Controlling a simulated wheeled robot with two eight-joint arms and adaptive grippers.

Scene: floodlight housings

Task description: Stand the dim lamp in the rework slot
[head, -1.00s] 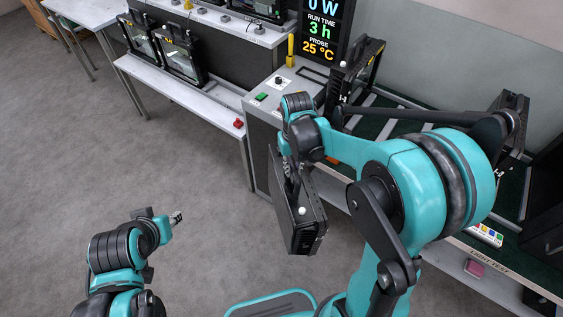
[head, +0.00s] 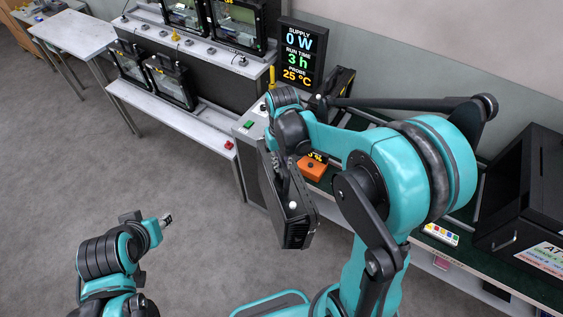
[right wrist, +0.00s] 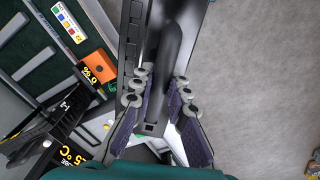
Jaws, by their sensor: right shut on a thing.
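My right gripper (head: 285,165) is shut on a black floodlight housing (head: 294,228), which hangs tilted in front of the test bench, off the floor. In the right wrist view the two fingers (right wrist: 157,105) close on a dark bar of this housing (right wrist: 135,40). Whether this lamp is dim cannot be seen. My left gripper (head: 166,220) is low at the left, away from everything, and its jaws are too small to read. Two black lamps (head: 128,66) (head: 170,82) stand on the low white shelf (head: 190,125) at the left. No slot is readably marked as rework.
A screen (head: 302,55) shows 0 W, 3 h and 25 °C. An orange box (head: 312,168) and another black lamp (head: 337,84) are on the bench behind my right arm. A large black box (head: 520,195) stands at the right. The grey floor (head: 150,170) in front is clear.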

